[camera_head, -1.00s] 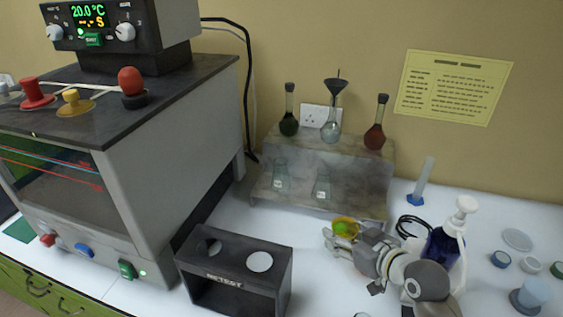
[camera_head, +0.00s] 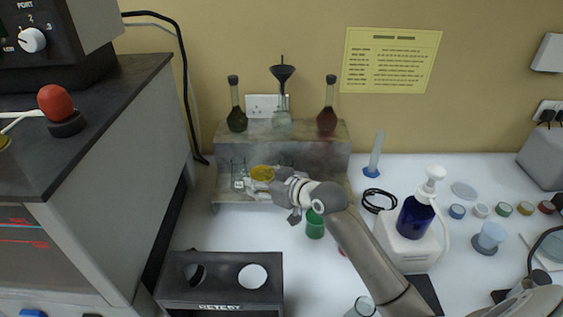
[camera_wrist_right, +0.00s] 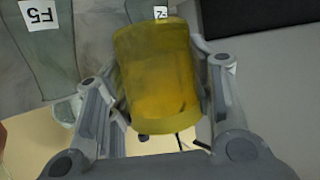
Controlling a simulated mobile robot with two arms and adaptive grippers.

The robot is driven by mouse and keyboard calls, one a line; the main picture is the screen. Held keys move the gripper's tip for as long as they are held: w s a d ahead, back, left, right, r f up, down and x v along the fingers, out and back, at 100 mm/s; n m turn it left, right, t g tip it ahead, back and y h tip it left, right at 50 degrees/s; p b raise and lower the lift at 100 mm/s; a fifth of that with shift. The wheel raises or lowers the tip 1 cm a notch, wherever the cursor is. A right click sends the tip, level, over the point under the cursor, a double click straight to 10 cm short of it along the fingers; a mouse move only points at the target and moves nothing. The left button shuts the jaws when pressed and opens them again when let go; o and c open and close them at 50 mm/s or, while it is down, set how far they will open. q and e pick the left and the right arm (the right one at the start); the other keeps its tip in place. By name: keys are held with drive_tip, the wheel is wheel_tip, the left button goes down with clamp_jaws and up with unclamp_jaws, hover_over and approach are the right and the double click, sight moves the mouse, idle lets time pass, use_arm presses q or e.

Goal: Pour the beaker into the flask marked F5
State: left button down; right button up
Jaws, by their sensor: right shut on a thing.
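My right gripper (camera_head: 262,181) is shut on a beaker (camera_head: 262,172) of yellow liquid, in front of the stand's lower shelf. The wrist view shows the gripper's two fingers (camera_wrist_right: 158,105) on either side of the yellow beaker (camera_wrist_right: 158,75). In that view, the flask marked F5 (camera_wrist_right: 39,12) is at the upper left, apart from the beaker, its label upside down. Another label (camera_wrist_right: 160,12) shows just beyond the beaker, partly hidden. In the head view, a clear flask (camera_head: 238,172) stands left of the beaker; its label is unreadable. My left gripper is not in view.
The stone stand (camera_head: 335,150) carries a dark flask (camera_head: 237,119), a clear flask with a black funnel (camera_head: 282,72) and a reddish flask (camera_head: 327,119). A black holder (camera_head: 220,290) stands in front. A green container (camera_head: 315,224) and a blue pump bottle (camera_head: 416,217) stand to the right.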

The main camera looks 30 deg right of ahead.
sight(269, 170)
drive_tip(key=shift+w+d+r+m+g+y, duration=0.3)
drive_tip(key=shift+d+m+y, duration=0.1)
drive_tip(key=shift+d+m, duration=0.2)
drive_tip(key=shift+w+d+r+m+g+y, duration=0.2)
drive_tip(key=shift+w+d+r+m+y, duration=0.15)
drive_tip(key=shift+d+m, duration=0.2)
drive_tip(key=shift+d+r, duration=0.1)
drive_tip(key=shift+r, duration=0.1)
drive_tip(key=d+r+m+y+p, duration=0.1)
drive_tip(key=w+d+r+m+y+p, duration=0.1)
drive_tip(key=m, duration=0.1)
drive_tip(key=d+r+m+g+y+p, duration=0.1)
drive_tip(key=r+m+y, duration=0.1)
drive_tip(key=shift+w+m, duration=0.2)
drive_tip(key=shift+m, duration=0.05)
drive_tip(key=shift+r+m, duration=0.15)
drive_tip(key=shift+m, duration=0.15)
